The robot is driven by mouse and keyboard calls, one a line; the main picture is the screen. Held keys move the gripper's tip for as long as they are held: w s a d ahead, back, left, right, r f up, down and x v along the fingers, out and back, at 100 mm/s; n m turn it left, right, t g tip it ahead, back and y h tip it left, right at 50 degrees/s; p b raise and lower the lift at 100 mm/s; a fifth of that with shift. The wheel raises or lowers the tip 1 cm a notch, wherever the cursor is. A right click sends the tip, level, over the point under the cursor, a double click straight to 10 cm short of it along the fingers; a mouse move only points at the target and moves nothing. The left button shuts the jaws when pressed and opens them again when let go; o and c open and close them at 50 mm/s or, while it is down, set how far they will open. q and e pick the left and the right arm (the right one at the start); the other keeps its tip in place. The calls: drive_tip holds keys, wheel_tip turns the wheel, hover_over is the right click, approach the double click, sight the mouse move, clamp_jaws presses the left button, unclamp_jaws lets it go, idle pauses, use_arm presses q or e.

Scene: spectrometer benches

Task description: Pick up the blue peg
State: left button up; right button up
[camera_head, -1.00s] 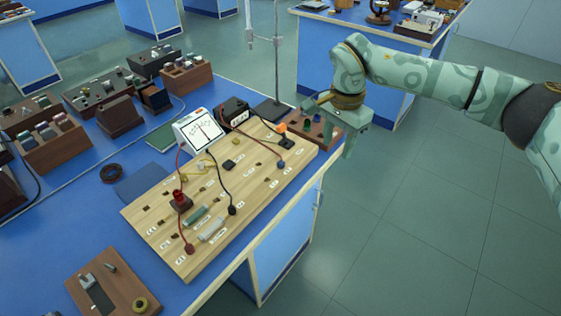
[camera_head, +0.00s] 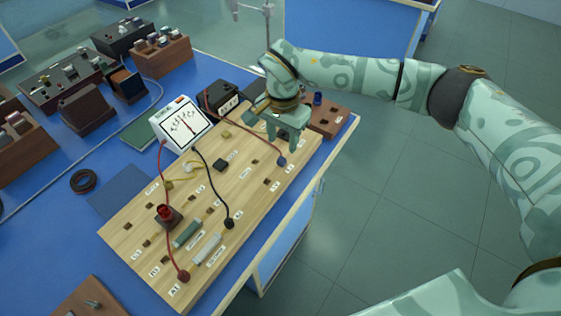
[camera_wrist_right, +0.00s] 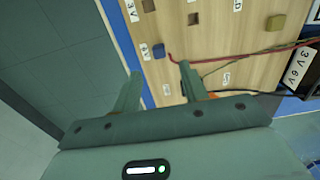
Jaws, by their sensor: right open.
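A small blue peg (camera_head: 282,160) stands on the wooden board (camera_head: 140,222), at its right side by the end of a red wire. In the right wrist view the blue peg (camera_wrist_right: 158,50) shows a square top, just beyond and between my fingertips. My right gripper (camera_head: 282,143) points down over the board's right end. It is open, and nothing shows between its fingers (camera_wrist_right: 160,68). Another dark blue piece (camera_head: 318,98) stands in the brown block behind the board. My left gripper is not in view.
A meter (camera_head: 182,124) and a black box (camera_head: 222,97) stand behind the board. A black wire (camera_head: 212,182) and the red wire cross it. The brown block (camera_head: 330,118) is close to my right gripper. The floor right of the bench is clear.

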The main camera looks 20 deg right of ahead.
sight(282, 157)
drive_tip(key=shift+f, duration=0.8)
wheel_tip(282, 157, down, 5)
drive_tip(key=shift+b, duration=0.85)
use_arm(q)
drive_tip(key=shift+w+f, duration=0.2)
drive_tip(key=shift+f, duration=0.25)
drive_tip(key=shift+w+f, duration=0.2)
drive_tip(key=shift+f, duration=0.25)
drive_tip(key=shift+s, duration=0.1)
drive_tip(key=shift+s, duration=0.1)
use_arm(e)
clamp_jaws()
